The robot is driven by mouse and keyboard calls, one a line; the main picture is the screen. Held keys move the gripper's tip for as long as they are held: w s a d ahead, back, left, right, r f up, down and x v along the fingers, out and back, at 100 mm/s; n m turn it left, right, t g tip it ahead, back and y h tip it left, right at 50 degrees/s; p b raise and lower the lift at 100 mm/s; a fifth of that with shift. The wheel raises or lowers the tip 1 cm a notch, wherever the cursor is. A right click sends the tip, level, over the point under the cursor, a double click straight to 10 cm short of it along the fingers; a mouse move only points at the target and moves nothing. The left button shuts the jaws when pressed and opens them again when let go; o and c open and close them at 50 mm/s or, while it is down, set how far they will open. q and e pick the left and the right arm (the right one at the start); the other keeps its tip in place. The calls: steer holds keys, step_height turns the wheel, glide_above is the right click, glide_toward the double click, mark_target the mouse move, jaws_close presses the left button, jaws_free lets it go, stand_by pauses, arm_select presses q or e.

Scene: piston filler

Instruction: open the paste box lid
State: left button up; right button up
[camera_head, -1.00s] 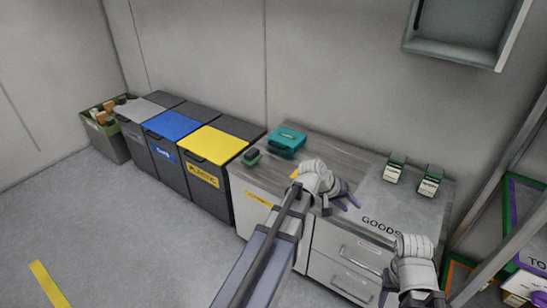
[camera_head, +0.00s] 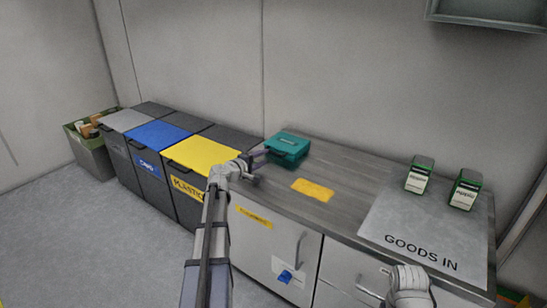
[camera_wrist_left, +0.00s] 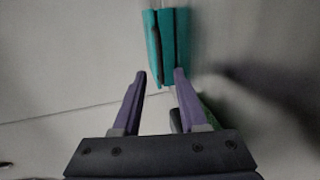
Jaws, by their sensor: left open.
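The teal paste box (camera_head: 288,146) sits at the back left of the counter, and its lid looks shut. It also shows in the left wrist view (camera_wrist_left: 167,45), beyond the fingertips. My left gripper (camera_head: 262,160) is open and empty just to the left of the box, with its fingers pointing toward it. In the left wrist view the two purple fingers (camera_wrist_left: 160,80) are spread apart with a clear gap before the box. My right arm shows at the bottom right, but its jaws cannot be made out clearly.
The wooden counter (camera_head: 345,175) carries a yellow label (camera_head: 313,189). A grey GOODS IN plate (camera_head: 420,232) holds two green-topped apple containers (camera_head: 419,177). Yellow-, blue- and grey-lidded bins (camera_head: 200,154) stand left of the counter. A wall is close behind.

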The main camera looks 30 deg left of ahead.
mark_target(274, 153)
arm_select(q)
steer(key=b+x, duration=0.1)
steer(key=x, duration=0.7)
steer(key=shift+d+b, duration=0.1)
steer(key=shift+b, duration=0.25)
steer(key=shift+s, duration=0.1)
steer(key=shift+c, duration=0.3)
jaws_close()
stand_by(0.6)
